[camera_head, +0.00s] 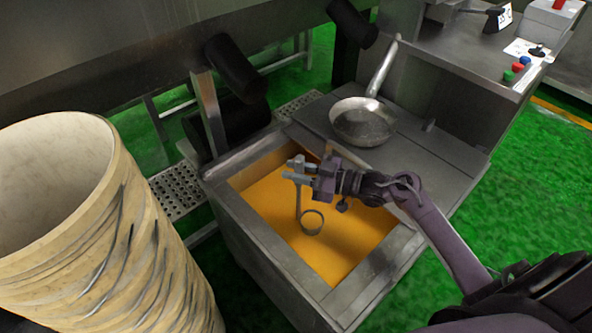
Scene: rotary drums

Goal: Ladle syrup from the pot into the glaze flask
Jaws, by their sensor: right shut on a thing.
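The pot is a square metal vat (250,235) filled with orange syrup (345,237). My right gripper (297,173) is over the syrup, shut on the handle of a small ladle (312,222). The ladle hangs down from the jaws, with its round cup at or close to the syrup surface; I cannot tell how deep it is. My left gripper is not in view. I cannot make out a glaze flask for certain.
A metal pan (363,122) with a long handle rests on the steel counter behind the vat. A large ribbed beige drum (95,230) stands at the left. Black rollers (236,68) are at the back. Coloured buttons (517,67) sit at upper right. Green floor (535,170) is open at the right.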

